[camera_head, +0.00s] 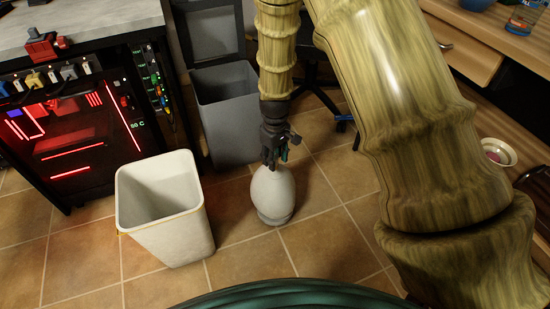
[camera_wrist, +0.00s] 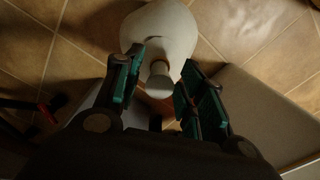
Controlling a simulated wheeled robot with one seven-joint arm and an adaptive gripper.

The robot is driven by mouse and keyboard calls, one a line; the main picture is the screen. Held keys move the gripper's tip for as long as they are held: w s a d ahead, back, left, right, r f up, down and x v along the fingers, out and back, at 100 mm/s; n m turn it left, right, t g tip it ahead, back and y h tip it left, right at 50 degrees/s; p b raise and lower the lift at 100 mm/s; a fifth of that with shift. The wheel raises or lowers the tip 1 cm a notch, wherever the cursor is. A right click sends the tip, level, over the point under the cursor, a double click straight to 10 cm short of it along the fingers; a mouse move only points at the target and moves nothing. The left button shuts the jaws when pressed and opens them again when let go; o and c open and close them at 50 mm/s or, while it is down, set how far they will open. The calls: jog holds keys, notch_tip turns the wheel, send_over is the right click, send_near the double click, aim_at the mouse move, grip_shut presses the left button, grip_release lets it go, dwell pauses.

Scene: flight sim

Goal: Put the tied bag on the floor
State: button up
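The tied bag (camera_head: 272,193) is a pale, rounded, vase-like thing with a narrow neck. In the head view it appears to stand upright on the tiled floor, right of the white bin. My gripper (camera_head: 274,157) is directly above it, pointing down, and hides its top. In the wrist view the bag (camera_wrist: 165,28) is at the top middle, its neck pointing toward my gripper (camera_wrist: 161,62). The two green-edged fingers are spread on either side of the neck, with gaps visible. My gripper looks open and holds nothing.
An open white bin (camera_head: 165,215) stands left of the bag. A grey bin (camera_head: 228,115) with a raised lid stands behind. A red-lit computer case (camera_head: 75,145) is under the left desk, and wooden drawers (camera_head: 470,50) are at right. Floor tiles (camera_head: 245,262) in front are clear.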

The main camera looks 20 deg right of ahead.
notch_tip(320, 180, up, 12)
jog(key=p, duration=0.5)
jog(key=s+d+f+m, duration=0.2)
jog(key=s+f, duration=1.3)
jog(key=f, duration=0.2)
jog(key=s+f+m, duration=0.1)
jog(key=s+f, duration=0.3)
jog(key=s, duration=0.6)
jog(key=s+a+f+m, duration=0.1)
jog(key=s+f, duration=0.3)
jog(key=s, duration=0.7)
jog(key=shift+s+a+m, duration=0.25)
jog(key=shift+a+m, duration=0.05)
jog(key=shift+m, duration=0.3)
